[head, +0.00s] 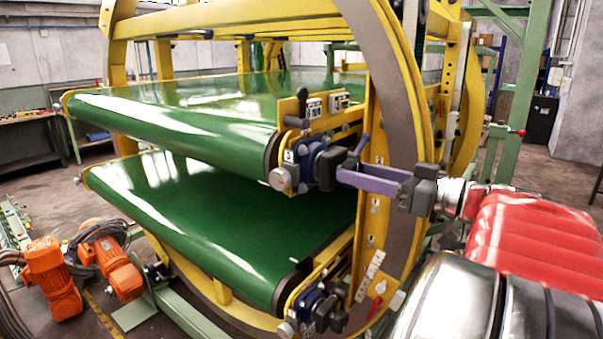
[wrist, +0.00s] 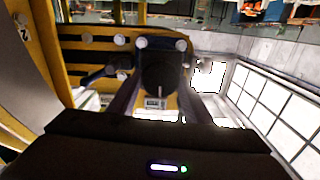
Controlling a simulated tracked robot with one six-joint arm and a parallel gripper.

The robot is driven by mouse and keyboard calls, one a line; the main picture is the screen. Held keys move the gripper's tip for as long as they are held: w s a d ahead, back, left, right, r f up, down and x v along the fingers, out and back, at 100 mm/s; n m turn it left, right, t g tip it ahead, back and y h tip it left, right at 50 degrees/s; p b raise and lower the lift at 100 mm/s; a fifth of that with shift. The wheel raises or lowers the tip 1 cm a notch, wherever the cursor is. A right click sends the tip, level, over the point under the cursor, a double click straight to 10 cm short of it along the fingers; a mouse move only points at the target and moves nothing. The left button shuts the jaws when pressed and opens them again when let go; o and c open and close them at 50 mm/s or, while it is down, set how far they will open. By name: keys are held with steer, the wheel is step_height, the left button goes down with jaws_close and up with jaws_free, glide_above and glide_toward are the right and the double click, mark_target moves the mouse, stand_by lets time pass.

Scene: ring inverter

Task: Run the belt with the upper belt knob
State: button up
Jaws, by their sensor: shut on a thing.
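The upper belt knob is the dark knob (head: 328,166) on the blue gear unit (head: 309,152) at the near end of the upper green belt (head: 180,110). My gripper (head: 350,171), with purple fingers, reaches in from the right and is shut on this knob. In the wrist view the round black knob (wrist: 158,76) sits between the two fingers of my gripper (wrist: 158,95). The fingers hide part of the knob in the head view. The lower green belt (head: 210,205) has a similar dark knob (head: 328,314) below, untouched.
A large yellow ring frame (head: 385,90) stands close behind and beside my gripper. A dark lever (head: 298,110) and a small switch box (head: 338,102) sit just above the upper knob. Orange motors (head: 55,280) stand on the floor at the lower left.

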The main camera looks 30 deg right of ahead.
steer(key=shift+f+n, duration=0.1)
steer(key=shift+n, duration=0.9)
steer(key=o, duration=1.1)
steer(key=shift+c, duration=0.2)
steer(key=v, duration=1.4)
steer(key=shift+w+a, duration=0.15)
